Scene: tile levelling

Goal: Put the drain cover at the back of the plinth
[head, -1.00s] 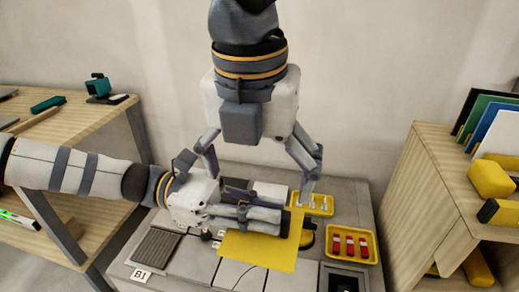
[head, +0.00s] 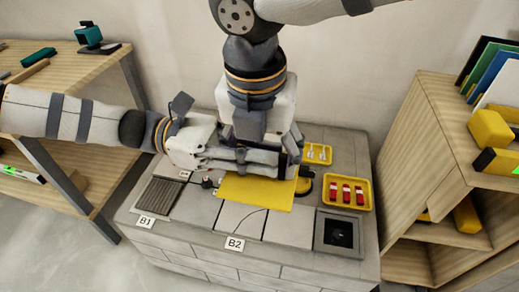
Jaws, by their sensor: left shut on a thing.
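The plinth (head: 195,236) is a grey brick block with tiles on top. A dark ribbed panel (head: 158,196), which looks like a drain grate, lies at its left. I cannot tell for sure which is the drain cover. My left gripper (head: 284,166) reaches in flat from the left, shut at the edge of a yellow sheet (head: 252,193); its fingertips are partly hidden. My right gripper (head: 262,135) points down just behind the left one, its fingers hidden.
A yellow tray with red pieces (head: 347,191) stands at the plinth's right, and a smaller yellow tray (head: 318,153) behind it. White labels B1 (head: 146,220) and B2 (head: 236,243) are at the front. Wooden shelves (head: 415,165) flank the plinth. Both arms crowd the plinth's back middle.

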